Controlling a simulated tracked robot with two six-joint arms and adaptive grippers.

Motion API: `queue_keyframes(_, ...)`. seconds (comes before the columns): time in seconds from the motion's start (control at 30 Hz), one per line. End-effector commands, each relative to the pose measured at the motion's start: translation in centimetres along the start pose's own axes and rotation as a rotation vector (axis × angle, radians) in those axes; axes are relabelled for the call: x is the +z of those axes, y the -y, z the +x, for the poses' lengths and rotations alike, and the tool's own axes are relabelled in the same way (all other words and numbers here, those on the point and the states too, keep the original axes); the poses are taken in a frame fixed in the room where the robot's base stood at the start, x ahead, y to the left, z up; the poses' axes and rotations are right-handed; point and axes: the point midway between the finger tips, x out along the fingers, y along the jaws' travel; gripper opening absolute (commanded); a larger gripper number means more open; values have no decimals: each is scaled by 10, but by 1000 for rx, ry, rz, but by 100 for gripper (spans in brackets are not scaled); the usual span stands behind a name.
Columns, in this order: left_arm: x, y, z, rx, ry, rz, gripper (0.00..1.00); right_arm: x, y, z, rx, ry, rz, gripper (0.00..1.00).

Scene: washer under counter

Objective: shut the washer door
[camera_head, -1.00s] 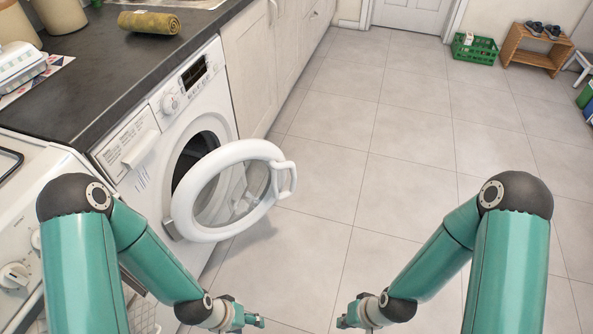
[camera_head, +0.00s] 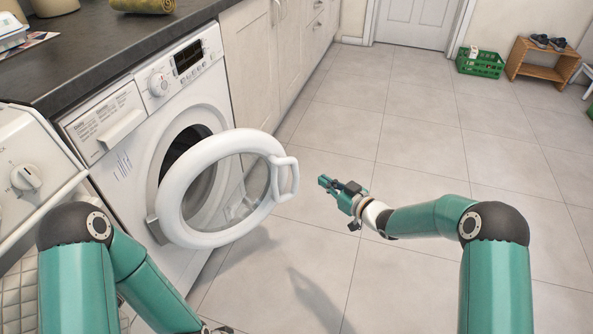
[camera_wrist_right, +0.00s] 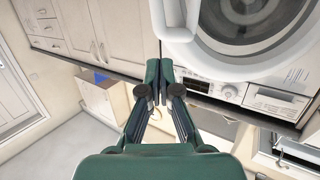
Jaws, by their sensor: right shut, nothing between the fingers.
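The white washer (camera_head: 130,150) stands under the dark counter. Its round door (camera_head: 180,200) is swung wide open, hinged on the left, with its handle (camera_head: 287,178) on the right side. My right gripper (camera_head: 325,182) is shut and empty, a little to the right of the handle and apart from it. In the right wrist view my right gripper (camera_wrist_right: 159,66) shows closed fingertips, with the door ring (camera_wrist_right: 205,65) just beyond them at the upper right. My left arm comes in at the lower left; its gripper is almost wholly cut off at the bottom edge.
A cooker (camera_head: 30,165) stands left of the washer, and white cupboards (camera_head: 262,60) stand to its right. A green crate (camera_head: 480,62) and a wooden shoe rack (camera_head: 540,62) are far off.

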Motion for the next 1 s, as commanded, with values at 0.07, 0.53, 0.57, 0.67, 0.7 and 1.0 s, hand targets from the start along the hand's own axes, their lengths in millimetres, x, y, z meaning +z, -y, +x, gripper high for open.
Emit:
queue_keyframes(0.07, 0, 2, 6, 0, 0, 0, 96, 3, 1, 18, -2, -1, -2, 0)
queue_keyframes(0.53, 0, 10, 27, 0, 0, 0, 96, 4, 1, 96, 0, 2, 1, 0)
queue_keyframes(0.57, 0, 10, 28, 0, 0, 0, 96, 3, 1, 99, 0, 2, -1, 0)
queue_keyframes(0.67, 0, 11, 30, 0, 0, 0, 96, 3, 1, 106, -1, 2, 1, 0)
queue_keyframes(0.7, 0, 11, 30, 0, 0, 0, 96, 2, 1, 107, 0, 2, 1, 0)
queue_keyframes(1.0, 0, 11, 30, 0, 0, 0, 96, 1, 1, 110, 0, 3, 2, 0)
